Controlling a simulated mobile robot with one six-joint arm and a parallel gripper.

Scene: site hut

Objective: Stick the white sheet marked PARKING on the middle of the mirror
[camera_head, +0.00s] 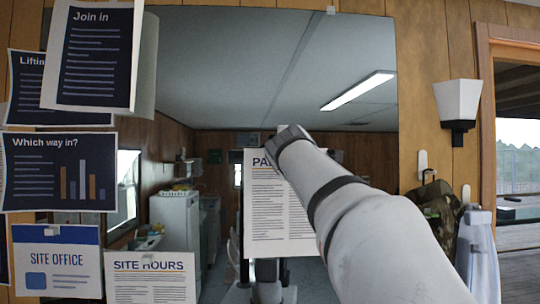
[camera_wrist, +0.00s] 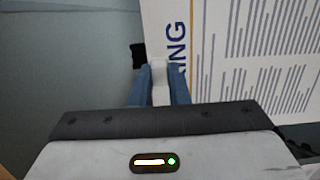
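The white PARKING sheet (camera_head: 262,215) hangs upright in front of the mirror (camera_head: 225,70) in the head view, a little below the mirror's middle height. Only "PA" of its heading shows; my arm hides the upper right part. My gripper (camera_head: 285,140) is at the sheet's top edge. In the wrist view, the sheet (camera_wrist: 255,60) shows its printed face sideways, with "ING" beside the fingers. The two blue fingers of my gripper (camera_wrist: 160,88) are close together with a white part of the sheet between them. I cannot tell whether the sheet touches the mirror.
Dark sheets "Join in" (camera_head: 92,55) and "Which way in?" (camera_head: 58,172), SITE OFFICE (camera_head: 57,262) and SITE HOURS (camera_head: 150,280) crowd the left side. A wall lamp (camera_head: 457,105) and a camouflage jacket (camera_head: 435,205) are to the right. The mirror's upper middle is bare.

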